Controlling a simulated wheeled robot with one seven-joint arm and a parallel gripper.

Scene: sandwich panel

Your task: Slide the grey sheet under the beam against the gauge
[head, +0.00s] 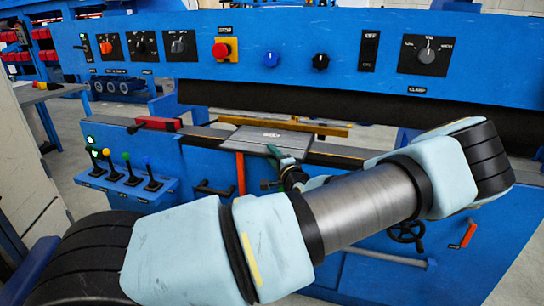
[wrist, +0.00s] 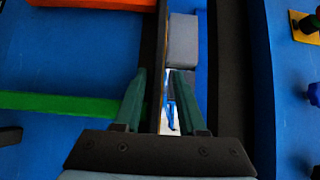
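The grey sheet (head: 265,138) lies flat on the machine bed, beneath the level of the dark beam (head: 330,113). The yellow gauge bar (head: 285,125) runs along behind it; I cannot tell whether they touch. My gripper (head: 275,152), with green fingers, is at the sheet's front edge, partly hidden by my arm. In the wrist view my gripper (wrist: 160,74) is open, its fingers apart with nothing visibly clamped. A plain grey surface (wrist: 183,40), probably the sheet, shows beyond the fingertips. Whether the fingers touch it is unclear.
The blue control panel (head: 150,45) with knobs and a red button (head: 221,50) spans above the beam. Several coloured levers (head: 125,170) stand at left. A red block (head: 158,123) sits on the bed's left. Orange (wrist: 90,4) and green bars (wrist: 60,104) stick out beside the gripper.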

